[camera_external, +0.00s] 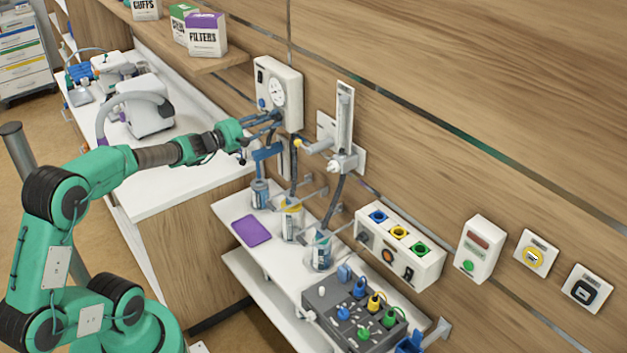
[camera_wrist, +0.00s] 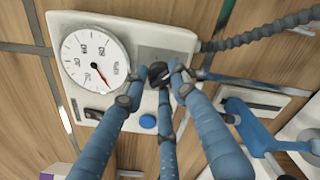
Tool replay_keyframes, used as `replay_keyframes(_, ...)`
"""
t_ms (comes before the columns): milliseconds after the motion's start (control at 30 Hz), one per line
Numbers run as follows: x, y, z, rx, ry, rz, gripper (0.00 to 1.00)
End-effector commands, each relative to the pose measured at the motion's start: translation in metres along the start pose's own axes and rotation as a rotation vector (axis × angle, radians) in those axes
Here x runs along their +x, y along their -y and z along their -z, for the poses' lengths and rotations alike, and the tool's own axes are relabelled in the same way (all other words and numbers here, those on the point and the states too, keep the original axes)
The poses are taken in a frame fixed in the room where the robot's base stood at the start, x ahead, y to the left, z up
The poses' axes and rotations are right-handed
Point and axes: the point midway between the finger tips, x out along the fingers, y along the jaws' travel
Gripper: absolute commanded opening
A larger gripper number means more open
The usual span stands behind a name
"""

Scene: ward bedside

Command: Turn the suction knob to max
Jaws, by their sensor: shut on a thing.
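The suction unit (camera_external: 292,84) is a white wall box with a round dial gauge (camera_wrist: 95,59). The gauge's red needle points to the lower right in the wrist view. The dark suction knob (camera_wrist: 158,70) sits on the unit's face, right of the gauge in the wrist view and mostly covered by my fingertips. My gripper (camera_external: 277,116) reaches the unit's lower front, and its blue fingers are shut on the knob; the closed tips also show in the wrist view (camera_wrist: 163,72). The number or mark the knob points at is hidden.
A blue button (camera_wrist: 148,121) and a grey hose (camera_wrist: 260,28) are close to my fingers. A flowmeter (camera_external: 345,125) is on the wall to the right. Below are a white shelf (camera_external: 275,262) with jars and a purple pad (camera_external: 251,230).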

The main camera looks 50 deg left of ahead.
Motion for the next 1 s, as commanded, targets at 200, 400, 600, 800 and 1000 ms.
replay_keyframes(200,0.0003,-0.0007,-0.0033,0.028,0.005,0.000,0.00)
replay_keyframes(400,0.0003,-0.0010,-0.0039,0.033,0.006,0.000,0.00)
replay_keyframes(600,0.0004,-0.0012,-0.0042,0.032,0.007,0.000,0.00)
replay_keyframes(800,0.0003,-0.0009,-0.0031,0.031,0.005,0.000,0.45)
replay_keyframes(1000,0.0001,-0.0005,-0.0019,0.031,0.003,0.000,0.45)
